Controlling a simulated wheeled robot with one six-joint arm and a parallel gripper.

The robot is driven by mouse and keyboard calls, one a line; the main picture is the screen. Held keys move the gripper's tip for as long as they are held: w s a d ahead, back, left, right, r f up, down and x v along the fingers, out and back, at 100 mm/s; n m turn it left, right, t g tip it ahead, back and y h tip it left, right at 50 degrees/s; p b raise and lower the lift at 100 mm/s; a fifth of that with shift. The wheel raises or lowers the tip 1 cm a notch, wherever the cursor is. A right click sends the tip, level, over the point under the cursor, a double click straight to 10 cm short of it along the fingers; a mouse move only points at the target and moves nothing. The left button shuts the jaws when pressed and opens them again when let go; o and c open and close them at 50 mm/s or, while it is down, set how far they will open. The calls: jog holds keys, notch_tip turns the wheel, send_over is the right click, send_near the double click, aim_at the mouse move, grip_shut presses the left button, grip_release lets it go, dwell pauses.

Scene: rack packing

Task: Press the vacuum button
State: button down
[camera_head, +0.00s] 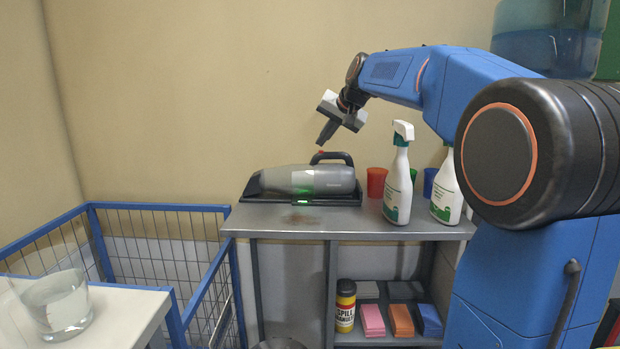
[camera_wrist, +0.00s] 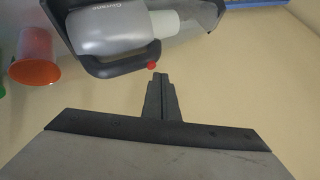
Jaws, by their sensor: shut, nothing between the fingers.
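The handheld vacuum (camera_head: 308,180) lies on its black dock on top of the grey metal table, with a small green light on the dock's front. Its red button (camera_head: 321,153) is on top, at the front of the black handle (camera_head: 335,157). My gripper (camera_head: 323,138) is shut and empty, pointing down just above the red button. In the wrist view the shut fingertips (camera_wrist: 160,76) show close to the red button (camera_wrist: 151,66) on the grey vacuum (camera_wrist: 115,35). I cannot tell whether they touch it; a small gap seems to show in both views.
Spray bottles (camera_head: 398,175) and several coloured cups, including a red one (camera_head: 376,182), stand right of the vacuum. A blue wire crate (camera_head: 160,208) is at left, near a white table with a glass (camera_head: 57,305). A lower shelf holds a yellow container (camera_head: 345,305) and sponges.

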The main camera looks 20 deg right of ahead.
jog(key=shift+f, duration=0.35)
jog(key=shift+f, duration=0.1)
dwell(0.5)
jog(key=shift+r, duration=0.55)
notch_tip(320, 180, up, 6)
dwell(0.9)
